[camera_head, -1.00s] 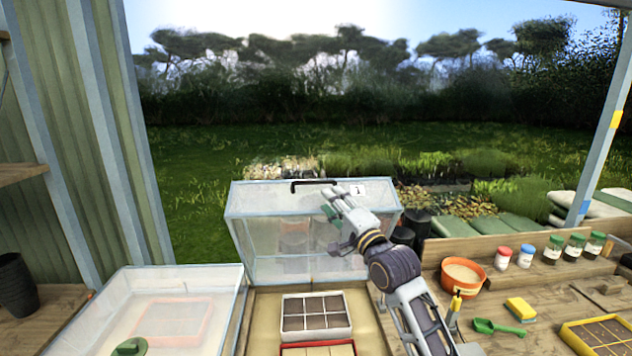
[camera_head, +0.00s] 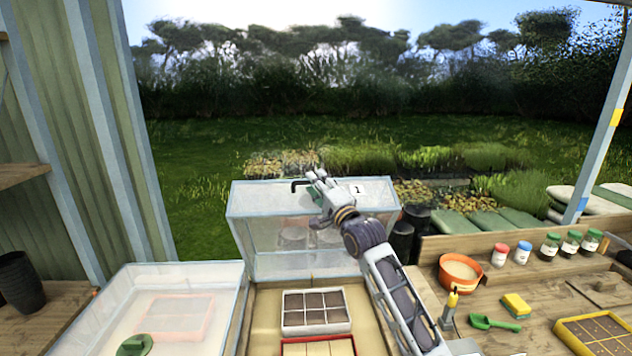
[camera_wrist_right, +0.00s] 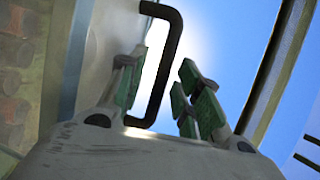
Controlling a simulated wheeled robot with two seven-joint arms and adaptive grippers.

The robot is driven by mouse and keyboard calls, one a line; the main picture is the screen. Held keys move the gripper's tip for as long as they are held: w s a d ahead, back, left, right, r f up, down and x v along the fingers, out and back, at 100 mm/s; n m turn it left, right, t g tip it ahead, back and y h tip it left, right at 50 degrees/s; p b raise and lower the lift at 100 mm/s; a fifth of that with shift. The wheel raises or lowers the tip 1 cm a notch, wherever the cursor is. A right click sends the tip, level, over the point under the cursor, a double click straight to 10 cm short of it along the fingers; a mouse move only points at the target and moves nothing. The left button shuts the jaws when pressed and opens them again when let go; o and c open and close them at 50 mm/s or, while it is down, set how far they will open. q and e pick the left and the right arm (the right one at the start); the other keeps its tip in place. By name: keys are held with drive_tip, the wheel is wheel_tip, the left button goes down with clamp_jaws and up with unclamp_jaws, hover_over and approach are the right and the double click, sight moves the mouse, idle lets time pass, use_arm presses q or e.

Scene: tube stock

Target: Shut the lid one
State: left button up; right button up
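Lid one (camera_head: 255,228) is a clear panel with a pale frame and a label "1" (camera_head: 357,190). It stands raised at the back of a bed that holds seed trays. Its black handle (camera_head: 297,186) is at the top edge, partly hidden by my right gripper (camera_head: 317,178). In the right wrist view the green-padded fingers of my right gripper (camera_wrist_right: 160,95) are apart, with the black handle (camera_wrist_right: 158,120) between them. A gap shows between handle and right finger. My left gripper is not in view.
A white seed tray (camera_head: 316,328) sits in the bed below the lid. A second clear cover (camera_head: 236,285) lies at the left with a green disc (camera_head: 134,346). An orange pot (camera_head: 461,270), jars and a green scoop (camera_head: 493,322) are on the right bench.

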drive_tip(key=shift+w+a+r, duration=0.1)
drive_tip(key=shift+w+a, duration=0.1)
drive_tip(key=shift+w, duration=0.25)
clamp_jaws()
